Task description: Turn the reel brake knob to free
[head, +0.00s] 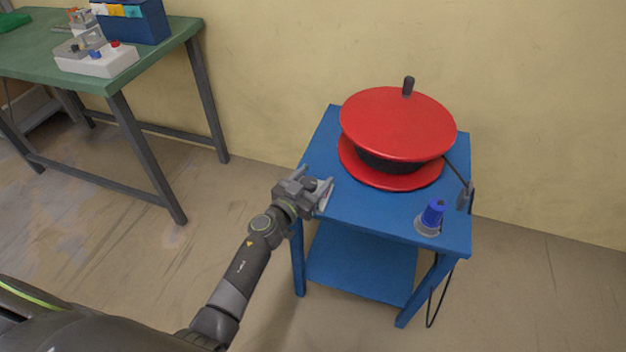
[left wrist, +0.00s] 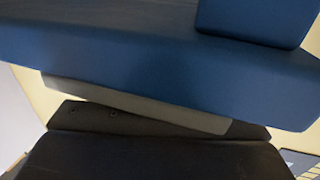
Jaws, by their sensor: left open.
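A red cable reel (head: 397,122) with a black core and a black crank handle (head: 408,87) stands on a blue table (head: 380,213). A blue knob (head: 433,212) on a grey round base is at the table's front right corner; it looks like the brake knob, but its setting is too small to read. My left gripper (head: 315,182) is open at the table's left edge, well left of the knob. Part of a small pale and red item shows by its fingers; I cannot tell what it is. The left wrist view shows blue surfaces (left wrist: 130,55) close up. My right gripper is not in view.
A black cable runs from the reel to a dark fitting (head: 465,196) on the table's right edge and hangs below. A green bench (head: 35,48) at the left holds a white box (head: 97,62) and a blue bin (head: 137,24). Floor between is clear.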

